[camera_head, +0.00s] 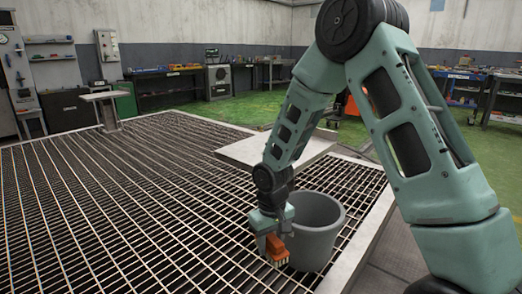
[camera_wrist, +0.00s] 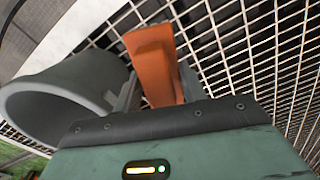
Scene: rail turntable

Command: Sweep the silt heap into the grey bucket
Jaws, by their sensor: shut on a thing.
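The grey bucket (camera_head: 318,236) stands on the metal grating near its right edge. In the wrist view the bucket (camera_wrist: 92,72) is at the left, its opening towards the lower left. My gripper (camera_head: 271,232) is just left of the bucket, in front of its near left side. It is shut on an orange brush (camera_head: 276,247) with pale bristles pointing down. In the wrist view the brush's orange body (camera_wrist: 154,62) stands between the two grey fingers. I cannot make out the silt heap in either view. I cannot tell whether the bristles touch the grating.
The open grating (camera_head: 110,200) stretches left and forward. A flat grey plate (camera_head: 250,150) lies behind the bucket, and a pale rim (camera_head: 362,228) runs along the right. A small post with a flat top (camera_head: 105,105) stands at the far left. Workbenches line the back wall.

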